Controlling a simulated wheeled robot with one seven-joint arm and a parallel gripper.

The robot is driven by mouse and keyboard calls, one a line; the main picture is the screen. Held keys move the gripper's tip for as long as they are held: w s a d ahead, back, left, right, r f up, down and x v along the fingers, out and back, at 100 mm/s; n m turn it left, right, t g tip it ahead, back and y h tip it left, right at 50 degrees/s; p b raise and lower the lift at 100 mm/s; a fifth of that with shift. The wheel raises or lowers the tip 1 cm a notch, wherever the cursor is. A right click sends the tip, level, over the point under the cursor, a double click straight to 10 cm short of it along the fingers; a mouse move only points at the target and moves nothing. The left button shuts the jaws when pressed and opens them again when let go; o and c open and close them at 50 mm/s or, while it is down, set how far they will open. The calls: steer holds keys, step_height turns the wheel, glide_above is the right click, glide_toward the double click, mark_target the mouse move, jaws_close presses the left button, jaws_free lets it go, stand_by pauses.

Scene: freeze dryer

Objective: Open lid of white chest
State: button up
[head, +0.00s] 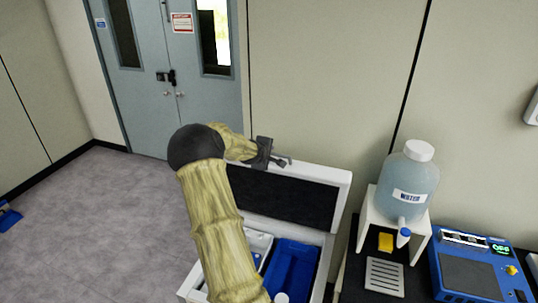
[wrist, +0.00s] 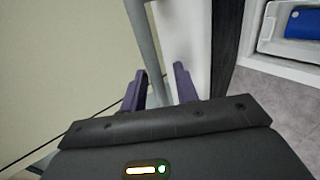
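The white chest (head: 322,268) stands at the lower middle of the head view. Its lid (head: 338,177) is raised, steeply tilted back, with the black inner panel facing the camera. My gripper (head: 283,161) is at the lid's upper edge. In the wrist view its two dark purple fingers (wrist: 159,88) are apart. The lid's white top (wrist: 188,40) and black inner face (wrist: 229,40) run beside and behind the right finger. A grey bar (wrist: 147,45) shows between the fingers; I cannot tell whether they touch it. My arm covers part of the chest.
Inside the chest are a blue bin (head: 291,268) and a white box (head: 259,243). To its right, a water jug (head: 409,182) stands on a white stand (head: 367,218), near a blue device (head: 468,275). A wall is behind. Open floor (head: 90,225) lies left.

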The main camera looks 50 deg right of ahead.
steer(key=b+v, duration=0.4)
steer(key=v, duration=1.3)
steer(key=shift+a+b, duration=0.2)
steer(key=shift+b, duration=0.15)
steer(key=shift+r, duration=0.15)
